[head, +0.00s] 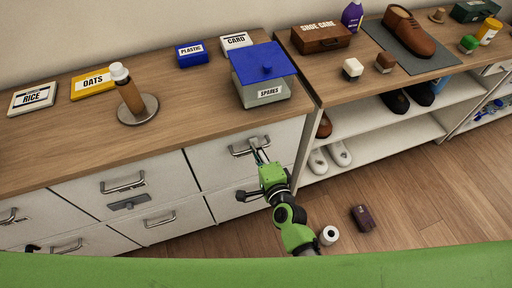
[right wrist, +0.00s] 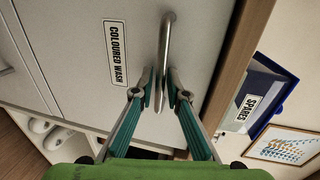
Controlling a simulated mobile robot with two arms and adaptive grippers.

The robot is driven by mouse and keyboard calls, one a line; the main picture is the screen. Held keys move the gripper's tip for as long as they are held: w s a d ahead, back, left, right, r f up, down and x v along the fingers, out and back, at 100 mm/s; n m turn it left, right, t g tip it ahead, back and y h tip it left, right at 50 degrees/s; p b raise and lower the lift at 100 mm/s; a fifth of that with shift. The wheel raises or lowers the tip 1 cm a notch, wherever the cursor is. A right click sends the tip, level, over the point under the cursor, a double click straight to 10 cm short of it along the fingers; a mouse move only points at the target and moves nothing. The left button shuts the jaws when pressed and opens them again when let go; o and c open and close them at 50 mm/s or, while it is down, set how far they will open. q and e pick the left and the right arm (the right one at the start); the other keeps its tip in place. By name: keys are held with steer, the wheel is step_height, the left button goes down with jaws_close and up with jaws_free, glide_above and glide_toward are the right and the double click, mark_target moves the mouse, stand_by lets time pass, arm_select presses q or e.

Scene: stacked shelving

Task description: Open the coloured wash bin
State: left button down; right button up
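The coloured wash bin (right wrist: 85,30) is a white front labelled COLOURED WASH in the right wrist view. In the head view it is the upper right front (head: 215,170) under the wooden counter. It looks closed. Its metal bar handle (right wrist: 167,40) also shows in the head view (head: 238,152). My right gripper (right wrist: 162,88) is at the handle, with the bar between its fingertips; they look closed on it. It also shows in the head view (head: 260,150), reaching up from below. My left gripper is not in view.
A grey box with a blue lid (head: 262,70), labelled SPARES, stands on the counter above. Open shelves with shoes (head: 340,153) lie to the right. A white roll (head: 329,235) and a dark brown object (head: 362,217) lie on the floor near my right arm.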

jaws_close()
